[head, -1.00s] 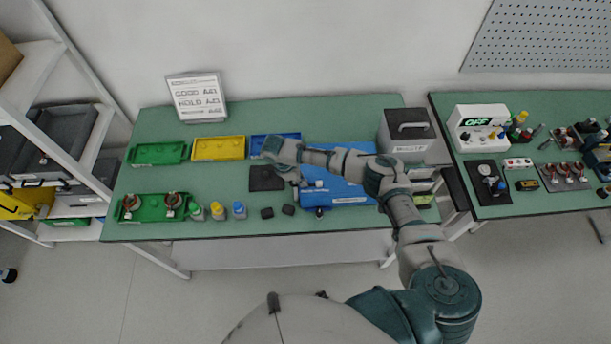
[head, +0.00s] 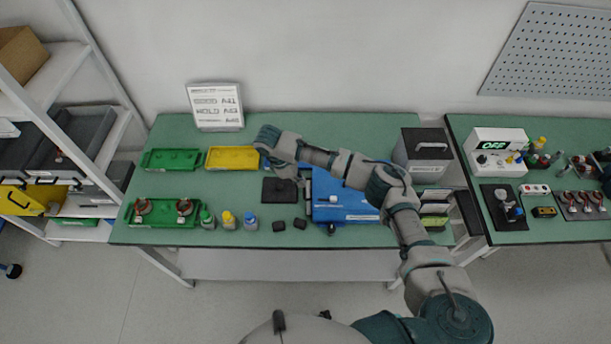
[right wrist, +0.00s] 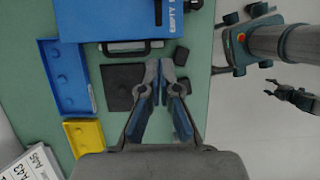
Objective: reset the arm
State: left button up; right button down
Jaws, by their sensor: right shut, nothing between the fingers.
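My right arm reaches in from the lower right in the head view. Its gripper (head: 301,178) points down over the table, between the black pad (head: 280,190) and the blue case (head: 345,200). In the right wrist view the gripper (right wrist: 160,68) is shut and empty, with its fingertips close together. The black pad (right wrist: 118,86) and the blue case's dark handle (right wrist: 128,47) show below and ahead of it. What looks like my left gripper (right wrist: 274,87) is small at the right of the wrist view. Its finger state is unclear.
Green tray (head: 172,160), yellow tray (head: 234,158) and a green tray with two parts (head: 163,213) lie to the left. A blue tray (right wrist: 68,78) is mostly hidden in the head view. A grey box (head: 423,152) stands right.

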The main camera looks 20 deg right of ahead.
jog(key=s+a+f+m+t+y, duration=0.1)
jog(key=s+a+f+m+y, duration=0.1)
jog(key=s+a+f+y, duration=0.45)
jog(key=s+a+f+m+t+y, duration=0.15)
jog(key=s+a+f, duration=0.25)
jog(key=s+f, duration=0.55)
jog(key=s+d+r+m+t+h, duration=0.2)
jog(key=s+d+m+h, duration=0.2)
jog(key=s+d+m, duration=0.9)
jog(key=s+d+f+n+g+b, duration=0.1)
jog(key=d+f+n, duration=0.1)
jog(key=f, duration=1.1)
jog(key=s+d+f+n+b, duration=0.1)
jog(key=s+d+f+n, duration=0.1)
jog(key=f, duration=1.2)
pick_arm(q)
jog(key=f, duration=0.1)
jog(key=a+f+b, duration=0.1)
jog(key=f, duration=0.1)
jog(key=f+b, duration=0.1)
jog(key=shift+s+a+f, duration=0.2)
jog(key=shift+a+f, duration=0.05)
pick_arm(e)
jog(key=s+d+f+g, duration=0.1)
jog(key=s+d+f, duration=0.2)
jog(key=s+f, duration=1.4)
jog(key=shift+s+f, duration=0.4)
jog(key=shift+f, duration=0.5)
